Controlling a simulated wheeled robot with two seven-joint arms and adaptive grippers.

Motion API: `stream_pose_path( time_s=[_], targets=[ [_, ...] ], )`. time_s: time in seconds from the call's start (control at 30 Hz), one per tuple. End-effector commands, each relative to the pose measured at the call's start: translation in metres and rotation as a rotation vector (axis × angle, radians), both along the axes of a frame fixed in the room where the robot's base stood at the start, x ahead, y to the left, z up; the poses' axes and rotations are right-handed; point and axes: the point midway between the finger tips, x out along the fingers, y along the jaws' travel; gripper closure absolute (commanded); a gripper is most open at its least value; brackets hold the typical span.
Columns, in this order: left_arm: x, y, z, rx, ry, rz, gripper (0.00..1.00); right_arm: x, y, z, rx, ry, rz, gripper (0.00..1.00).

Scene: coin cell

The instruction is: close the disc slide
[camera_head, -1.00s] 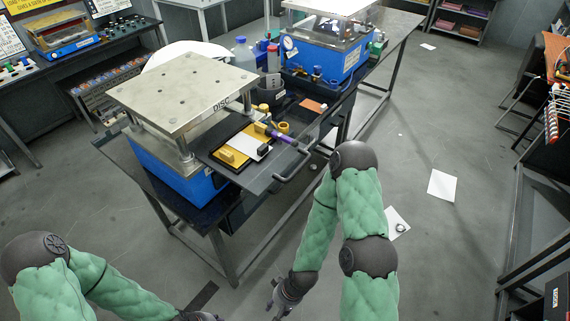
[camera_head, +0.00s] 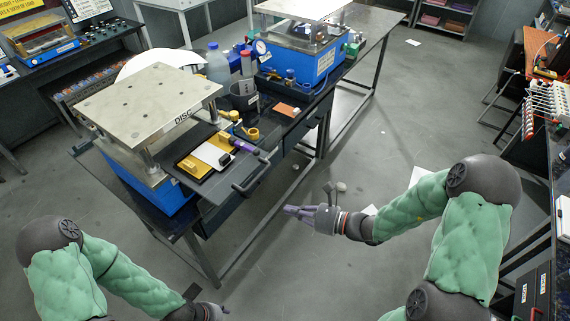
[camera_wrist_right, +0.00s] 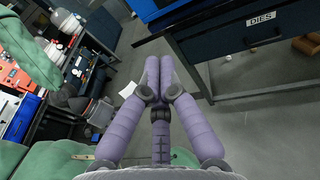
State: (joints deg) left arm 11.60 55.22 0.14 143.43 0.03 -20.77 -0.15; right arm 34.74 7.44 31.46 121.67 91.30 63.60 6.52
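The disc slide (camera_head: 212,190) is a dark flat tray pulled out from under the steel plate of the press labelled DISC (camera_head: 150,105). A bent bar handle (camera_head: 254,180) is on its front edge. A yellow fixture with a white plate (camera_head: 208,156) and a purple-gripped tool (camera_head: 243,146) lie on it. My right gripper (camera_head: 288,210) is shut and empty, in the air right of and below the handle, apart from it. In the right wrist view its purple fingers (camera_wrist_right: 160,64) meet at the tips. My left gripper (camera_head: 213,312) is at the bottom edge, partly cut off.
A dark bench (camera_head: 180,222) carries the press. A second blue press (camera_head: 308,62), bottles (camera_head: 217,62) and a dark cup (camera_head: 243,97) stand farther back on it. The right wrist view shows a DIES drawer (camera_wrist_right: 262,30) at upper right.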

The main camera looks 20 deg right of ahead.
Motion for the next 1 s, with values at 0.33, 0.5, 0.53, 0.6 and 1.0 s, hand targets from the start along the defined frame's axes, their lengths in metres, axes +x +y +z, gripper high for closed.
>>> stream_pose_path(
  time_s=[0.33,0.5,0.53,0.6,1.0],
  targets=[
    [0.0,0.0,0.003,0.0,0.0,0.0,0.6,0.031,-0.042,0.055,0.127,-0.119,-0.195,1.0],
    [0.0,0.0,0.001,0.0,0.0,0.001,0.6,0.048,-0.026,0.054,0.126,-0.118,-0.189,1.0],
    [0.0,0.0,0.001,0.0,0.0,0.0,0.6,0.053,-0.023,0.054,0.126,-0.118,-0.189,1.0],
    [0.0,0.0,0.0,0.0,0.0,0.0,0.6,0.063,-0.015,0.053,0.125,-0.118,-0.188,1.0],
    [0.0,0.0,-0.005,0.0,0.0,0.0,0.6,0.118,0.028,0.053,0.124,-0.117,-0.189,1.0]
  ],
)
